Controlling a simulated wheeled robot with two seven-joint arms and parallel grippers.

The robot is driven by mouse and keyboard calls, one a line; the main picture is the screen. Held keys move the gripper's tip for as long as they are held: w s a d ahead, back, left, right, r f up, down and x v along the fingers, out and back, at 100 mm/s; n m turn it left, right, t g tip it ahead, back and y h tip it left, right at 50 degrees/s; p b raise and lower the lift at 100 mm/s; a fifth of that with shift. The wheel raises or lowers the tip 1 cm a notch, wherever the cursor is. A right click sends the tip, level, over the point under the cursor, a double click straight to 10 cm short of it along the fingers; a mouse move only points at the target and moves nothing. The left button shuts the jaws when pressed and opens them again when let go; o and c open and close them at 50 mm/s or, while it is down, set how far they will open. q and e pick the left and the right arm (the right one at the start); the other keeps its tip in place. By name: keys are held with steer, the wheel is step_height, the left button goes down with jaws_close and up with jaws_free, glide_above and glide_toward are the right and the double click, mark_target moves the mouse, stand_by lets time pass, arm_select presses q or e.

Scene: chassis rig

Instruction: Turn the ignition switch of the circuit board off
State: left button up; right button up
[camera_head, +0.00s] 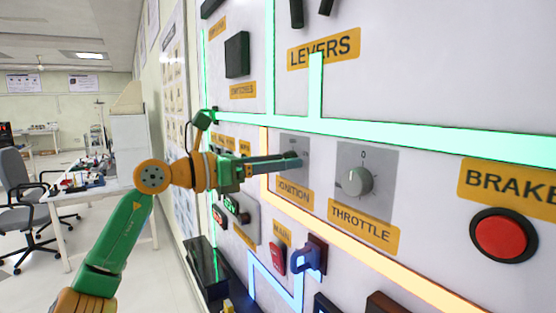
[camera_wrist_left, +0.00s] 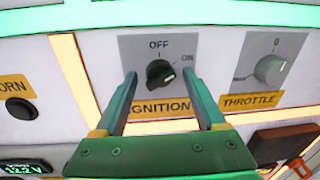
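The ignition switch (camera_wrist_left: 160,73) is a black rotary knob on a grey plate, with OFF printed above it and ON to its upper right. A light mark shows on the knob's right side; I cannot tell its exact setting. The yellow IGNITION label (camera_wrist_left: 160,108) is below it. My left gripper (camera_wrist_left: 160,78) is open, its two fingers apart on either side of the knob; contact is not visible. In the head view the left gripper (camera_head: 297,160) reaches the ignition plate (camera_head: 294,146) from the left and hides the knob. My right gripper is not in view.
The throttle knob (camera_head: 358,181) is just right of the ignition plate. A red brake button (camera_head: 503,235) is farther right. A blue-handled main switch (camera_head: 309,256) projects below. The horn button (camera_wrist_left: 22,108) is on the left in the wrist view.

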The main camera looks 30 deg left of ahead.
arm_select(q)
steer(key=shift+s, duration=0.15)
jaws_close()
steer(key=shift+n, duration=0.3)
steer(key=n+t+p, duration=0.1)
steer(key=n+p, duration=0.1)
steer(key=n, duration=0.9)
steer(key=shift+f+n+p, duration=0.1)
steer(key=shift+n+p, duration=0.2)
steer(key=shift+p, duration=0.05)
steer(key=shift+d, duration=0.1)
